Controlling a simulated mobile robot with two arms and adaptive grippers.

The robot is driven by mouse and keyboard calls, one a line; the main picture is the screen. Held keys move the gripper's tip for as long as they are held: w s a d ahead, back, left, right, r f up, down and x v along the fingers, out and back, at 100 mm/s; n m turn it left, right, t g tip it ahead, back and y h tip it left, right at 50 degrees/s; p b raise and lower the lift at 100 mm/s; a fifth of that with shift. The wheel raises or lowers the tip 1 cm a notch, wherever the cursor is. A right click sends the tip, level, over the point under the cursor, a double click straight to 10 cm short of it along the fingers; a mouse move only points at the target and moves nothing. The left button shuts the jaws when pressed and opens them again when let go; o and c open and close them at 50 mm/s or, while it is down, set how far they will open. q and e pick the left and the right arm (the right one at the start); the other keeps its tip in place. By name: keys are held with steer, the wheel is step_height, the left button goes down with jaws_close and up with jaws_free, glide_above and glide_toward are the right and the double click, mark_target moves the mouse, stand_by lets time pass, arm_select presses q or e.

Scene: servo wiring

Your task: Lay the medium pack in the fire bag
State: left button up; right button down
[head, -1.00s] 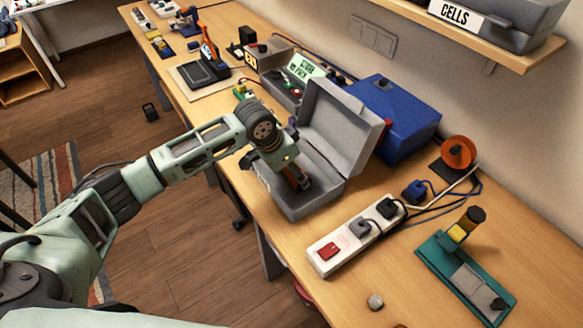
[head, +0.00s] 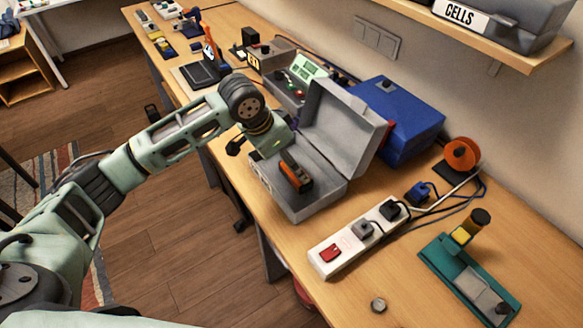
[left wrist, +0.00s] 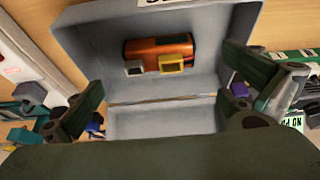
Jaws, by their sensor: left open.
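The fire bag (head: 361,139) is a grey open case on the bench with its lid raised against the blue box; it also shows in the left wrist view (left wrist: 90,45). The medium pack (head: 296,171), orange and black, lies inside its lower part. In the left wrist view the pack (left wrist: 150,47) is orange with a yellow connector and a pale one. My left gripper (head: 262,146) is above the bag's near left rim, open and empty, apart from the pack. Its two spread fingers show in the left wrist view (left wrist: 172,100). My right gripper is not in view.
A white power strip (head: 352,238) with plugs lies right of the bag. A blue box (head: 398,115) stands behind the lid. A small instrument with a green display (head: 303,67) and a charger (head: 200,72) are farther back. A teal stand (head: 465,275) is at right.

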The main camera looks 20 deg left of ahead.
arm_select(q)
steer(key=v, duration=0.5)
steer(key=shift+r, duration=0.15)
